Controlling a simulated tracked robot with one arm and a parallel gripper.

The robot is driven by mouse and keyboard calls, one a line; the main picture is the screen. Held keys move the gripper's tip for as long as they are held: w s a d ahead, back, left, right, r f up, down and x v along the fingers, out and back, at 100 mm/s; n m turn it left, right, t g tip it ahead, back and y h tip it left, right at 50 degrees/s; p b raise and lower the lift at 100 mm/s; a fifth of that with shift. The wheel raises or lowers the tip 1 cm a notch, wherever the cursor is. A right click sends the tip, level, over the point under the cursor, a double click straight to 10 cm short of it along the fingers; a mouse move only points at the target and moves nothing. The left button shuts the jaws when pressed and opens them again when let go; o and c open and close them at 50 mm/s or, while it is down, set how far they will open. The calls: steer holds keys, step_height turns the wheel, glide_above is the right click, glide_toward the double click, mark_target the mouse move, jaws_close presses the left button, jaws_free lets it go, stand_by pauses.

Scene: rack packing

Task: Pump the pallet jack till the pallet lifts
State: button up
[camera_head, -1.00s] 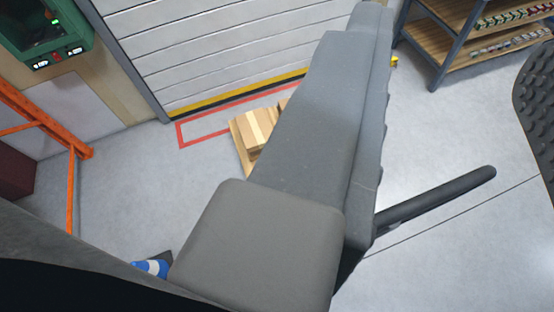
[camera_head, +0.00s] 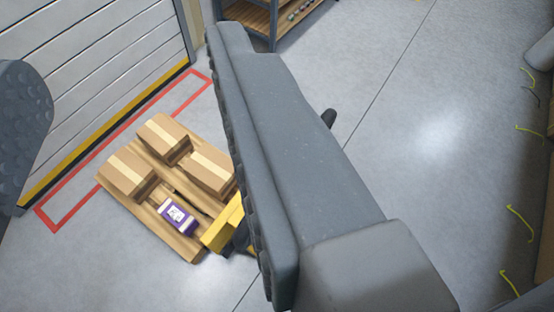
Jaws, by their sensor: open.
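The pallet (camera_head: 112,187) sits on the floor left of centre, with cardboard boxes (camera_head: 131,172) and a purple item (camera_head: 177,217) on it. The yellow pallet jack (camera_head: 222,230) is at its lower right corner, partly hidden behind my near finger. A dark rounded bar end (camera_head: 328,118) shows past that finger's right side; it may be the jack's handle. My gripper (camera_head: 125,75) is open and empty. One large grey finger crosses the centre, and the other finger's ribbed pad shows at the left edge. No handle is seen between the fingers.
A white slatted shutter door (camera_head: 90,70) with a yellow-black strip stands behind the pallet, with a red floor outline (camera_head: 58,215) before it. A shelf (camera_head: 265,20) is at the top. Yellow-green curved pieces (camera_head: 520,225) line the right edge.

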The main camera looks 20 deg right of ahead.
steer(key=w+d+f+m+g+p, duration=0.5)
steer(key=w+d+f+g+p, duration=0.25)
steer(key=w+f, duration=0.3)
steer(key=w+d+f+m+g+y+p, duration=0.1)
steer(key=d+f+m+g+y+p, duration=0.1)
steer(key=d+f+m+g+p, duration=0.55)
steer(key=w+f+n, duration=0.1)
steer(key=f, duration=0.4)
steer(key=w+f+t, duration=0.1)
steer(key=f, duration=0.4)
steer(key=a+f+n+t+p, duration=0.1)
steer(key=f, duration=0.4)
steer(key=shift+w+f+n, duration=0.35)
steer(key=shift+w+f, duration=0.05)
steer(key=shift+d, duration=0.1)
jaws_close()
